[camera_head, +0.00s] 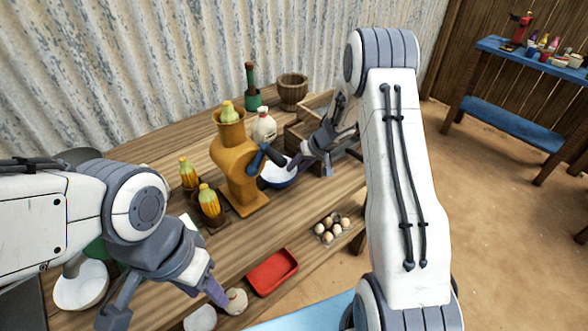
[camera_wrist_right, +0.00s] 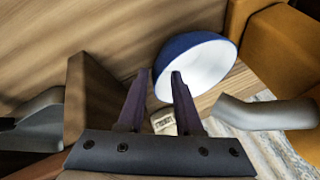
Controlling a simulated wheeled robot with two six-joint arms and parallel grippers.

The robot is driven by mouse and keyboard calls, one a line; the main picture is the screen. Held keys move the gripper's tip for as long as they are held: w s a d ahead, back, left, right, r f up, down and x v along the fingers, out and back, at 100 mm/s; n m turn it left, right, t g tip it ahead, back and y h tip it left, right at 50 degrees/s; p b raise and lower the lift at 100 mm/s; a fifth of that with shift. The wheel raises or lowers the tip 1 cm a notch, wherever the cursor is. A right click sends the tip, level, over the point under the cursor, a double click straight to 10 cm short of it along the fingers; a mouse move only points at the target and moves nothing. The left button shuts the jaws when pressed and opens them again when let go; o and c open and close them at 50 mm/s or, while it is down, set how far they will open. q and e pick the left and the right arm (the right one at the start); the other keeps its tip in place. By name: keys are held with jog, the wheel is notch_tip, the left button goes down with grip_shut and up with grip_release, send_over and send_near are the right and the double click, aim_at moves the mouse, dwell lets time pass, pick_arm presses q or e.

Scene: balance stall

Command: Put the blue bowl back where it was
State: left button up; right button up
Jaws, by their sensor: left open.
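In the right wrist view the bowl (camera_wrist_right: 207,66) is at the upper middle. My right gripper (camera_head: 298,160) is by the bowl. In its wrist view the two fingertips (camera_wrist_right: 158,73) are apart; the right one overlaps the bowl's left rim, and I cannot tell whether it touches. My left gripper (camera_head: 165,303) is open and empty at the table's near left.
A red tray (camera_head: 272,272) and an egg carton (camera_head: 332,229) lie near the front. Corn-topped holders (camera_head: 209,205) stand left of the device. A milk bottle (camera_head: 264,127), a green bottle (camera_head: 252,88), a wooden bucket (camera_head: 292,90) and a wooden crate (camera_head: 300,132) stand behind.

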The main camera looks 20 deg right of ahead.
jog(key=p+v, duration=0.2)
jog(key=v, duration=0.8)
jog(key=w+a+r+n+t+h, duration=0.2)
jog(key=w+a+r+t, duration=0.1)
jog(key=a+r, duration=0.6)
jog(key=s+a+r+h, duration=0.2)
jog(key=s+a+r, duration=0.2)
jog(key=s+a+n+g, duration=0.2)
jog(key=s+a, duration=0.1)
jog(key=s, duration=0.7)
jog(key=s+a+n+g, duration=0.2)
jog(key=s+a+g, duration=0.1)
jog(key=s, duration=0.8)
jog(key=s+a+f+n+g+y, duration=0.1)
jog(key=s+a+n+g, duration=0.1)
jog(key=s, duration=0.9)
jog(key=shift+s+a+n+g, duration=0.25)
jog(key=shift+a+n+g, duration=0.15)
jog(key=shift+a, duration=0.5)
jog(key=shift+a, duration=0.1)
